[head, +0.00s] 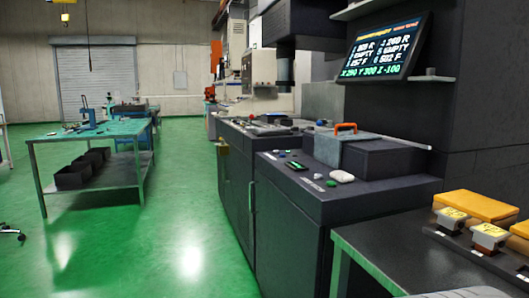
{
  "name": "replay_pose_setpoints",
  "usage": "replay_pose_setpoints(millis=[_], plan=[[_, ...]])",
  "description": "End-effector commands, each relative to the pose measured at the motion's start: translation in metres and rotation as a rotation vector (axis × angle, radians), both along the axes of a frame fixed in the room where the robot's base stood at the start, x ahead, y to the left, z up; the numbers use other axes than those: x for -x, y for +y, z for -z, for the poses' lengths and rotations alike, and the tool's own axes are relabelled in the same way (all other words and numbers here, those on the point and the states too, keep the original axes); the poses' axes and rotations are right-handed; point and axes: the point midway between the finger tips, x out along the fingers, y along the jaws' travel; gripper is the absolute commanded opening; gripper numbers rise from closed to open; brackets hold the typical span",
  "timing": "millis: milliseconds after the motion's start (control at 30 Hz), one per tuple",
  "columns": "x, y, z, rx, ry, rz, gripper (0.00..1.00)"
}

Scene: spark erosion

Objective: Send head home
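The spark erosion machine's dark head (284,68) hangs above the work area in the middle of the view. A tilted screen (382,47) at the upper right shows text lines and a green bottom line that seems to read X 250 Y 300 Z -100. A dark control panel top (350,205) in front carries several small buttons (293,166), a green one (331,183) and a white rounded object (342,176). Their labels are too small to read. My gripper is not in view.
A dark side table (390,262) at the lower right holds yellow-topped items (488,236). An orange handle (346,127) sits on a grey cover behind the panel. A workbench (95,133) with black bins (85,168) stands left. The green floor (175,230) between is clear.

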Motion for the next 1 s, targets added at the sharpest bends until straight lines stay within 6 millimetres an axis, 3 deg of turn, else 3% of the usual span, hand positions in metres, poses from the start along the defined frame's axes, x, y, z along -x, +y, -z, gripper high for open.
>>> replay_pose_setpoints(millis=[33, 333, 1000], plan=[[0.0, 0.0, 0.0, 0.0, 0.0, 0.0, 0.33], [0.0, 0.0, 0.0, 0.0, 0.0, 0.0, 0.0], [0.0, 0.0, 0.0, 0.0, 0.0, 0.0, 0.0]])
